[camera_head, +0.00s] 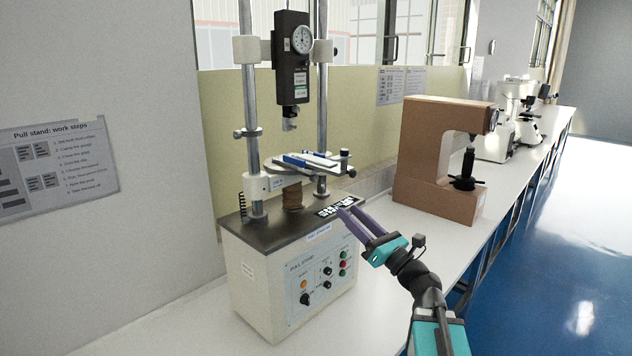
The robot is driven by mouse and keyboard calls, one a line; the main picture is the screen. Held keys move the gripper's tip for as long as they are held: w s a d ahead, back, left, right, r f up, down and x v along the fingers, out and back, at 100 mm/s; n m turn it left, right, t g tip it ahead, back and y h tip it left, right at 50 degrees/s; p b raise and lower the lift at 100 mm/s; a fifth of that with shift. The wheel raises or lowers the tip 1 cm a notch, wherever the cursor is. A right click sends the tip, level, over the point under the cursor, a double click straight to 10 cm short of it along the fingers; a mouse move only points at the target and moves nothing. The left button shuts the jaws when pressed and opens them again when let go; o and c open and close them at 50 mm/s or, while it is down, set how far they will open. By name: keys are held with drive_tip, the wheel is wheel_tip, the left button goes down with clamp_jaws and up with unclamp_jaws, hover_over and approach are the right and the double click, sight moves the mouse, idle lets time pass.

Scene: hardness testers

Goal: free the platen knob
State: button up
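The pull stand (300,285) stands on the bench at left centre. Its round platen (290,180) sits above a brown bellows-like column. A small dark knob (345,155) with a pale part below it shows at the platen's right edge; I take it for the platen knob. A white flat piece with a blue strip (308,161) lies across the platen, its right end close to the knob. I cannot tell if they touch. My gripper (347,209), with purple fingers, is in front of the stand's base, below and apart from the knob. Its fingers look apart, with nothing seen between them.
A dial gauge (302,40) hangs on a dark body above the platen, between two metal columns. A brown C-shaped tester (425,150) stands to the right, with microscope-like white instruments (520,115) beyond. The bench (395,215) is clear between stand and brown tester.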

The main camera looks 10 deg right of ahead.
sight(316, 180)
drive_tip(key=shift+a+r, duration=0.1)
drive_tip(key=shift+w, duration=0.1)
drive_tip(key=shift+p+x, duration=2.35)
drive_tip(key=shift+x, duration=4.4)
clamp_jaws()
drive_tip(key=shift+a, duration=0.25)
drive_tip(key=shift+d, duration=0.15)
